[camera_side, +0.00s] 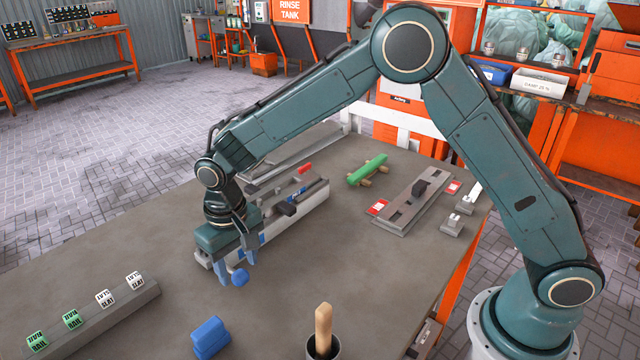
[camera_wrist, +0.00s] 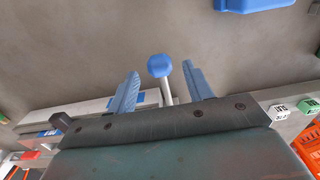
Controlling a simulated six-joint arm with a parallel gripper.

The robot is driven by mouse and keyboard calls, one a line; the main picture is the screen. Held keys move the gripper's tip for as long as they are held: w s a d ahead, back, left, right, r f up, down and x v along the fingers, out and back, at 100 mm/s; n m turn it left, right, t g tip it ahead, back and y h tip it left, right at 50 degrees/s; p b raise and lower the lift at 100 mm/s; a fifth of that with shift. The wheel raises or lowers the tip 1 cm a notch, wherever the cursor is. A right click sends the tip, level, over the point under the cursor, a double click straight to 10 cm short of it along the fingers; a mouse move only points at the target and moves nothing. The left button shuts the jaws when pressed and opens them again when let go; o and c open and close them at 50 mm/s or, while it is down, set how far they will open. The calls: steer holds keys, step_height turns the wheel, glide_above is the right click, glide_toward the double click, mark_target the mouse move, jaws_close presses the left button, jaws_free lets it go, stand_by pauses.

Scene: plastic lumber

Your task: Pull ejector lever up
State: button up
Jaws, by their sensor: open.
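The ejector lever is a blue ball knob (camera_side: 240,277) on a thin silver rod, at the near end of a long grey machine (camera_side: 308,198) on the bench. In the wrist view the blue knob (camera_wrist: 159,66) and its rod show between my two blue fingers. My gripper (camera_side: 237,267) is open and points down over the lever, with one finger on each side. It also shows in the wrist view (camera_wrist: 160,82), where a gap is visible on both sides of the rod. The lever's pivot is hidden.
A blue block (camera_side: 210,338) and a wooden handle in a dark cup (camera_side: 323,332) stand at the front. A grey rail with several lettered cubes (camera_side: 100,312) lies front left. A green piece (camera_side: 367,170) and a grey slotted plate (camera_side: 415,202) lie right of the machine. The bench's middle is clear.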

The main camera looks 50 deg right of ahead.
steer(key=shift+f, duration=0.95)
steer(key=shift+c, duration=0.4)
jaws_close()
